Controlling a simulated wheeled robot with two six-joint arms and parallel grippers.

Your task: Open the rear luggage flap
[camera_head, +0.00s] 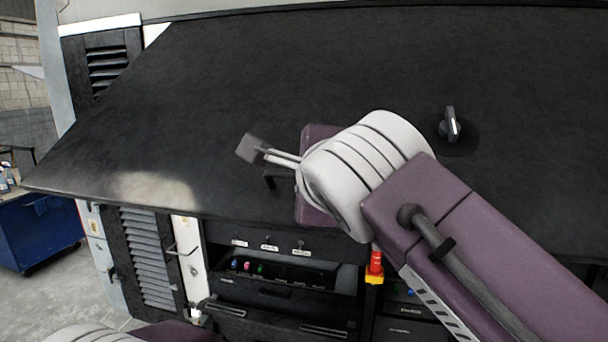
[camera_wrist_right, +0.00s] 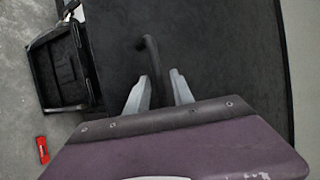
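The rear luggage flap (camera_head: 230,75) is a large black panel hinged along its top. It stands swung out, its lower edge away from the body, and fills much of the wrist view (camera_wrist_right: 210,50). My right gripper (camera_head: 265,155) is at the flap's outer face, near the lower edge. In the right wrist view its two grey fingers (camera_wrist_right: 160,88) are apart, with a dark bent bar handle (camera_wrist_right: 152,62) reaching between them; contact is not clear. A small latch handle (camera_head: 450,125) sits further right on the flap. My left gripper is out of view; only part of its arm shows bottom left.
Below the flap is an open bay with a switch panel (camera_head: 285,270) and a red-and-yellow stop button (camera_head: 375,265). Louvred panels (camera_head: 148,258) are left of it. A blue cart (camera_head: 40,235) stands at far left on grey floor.

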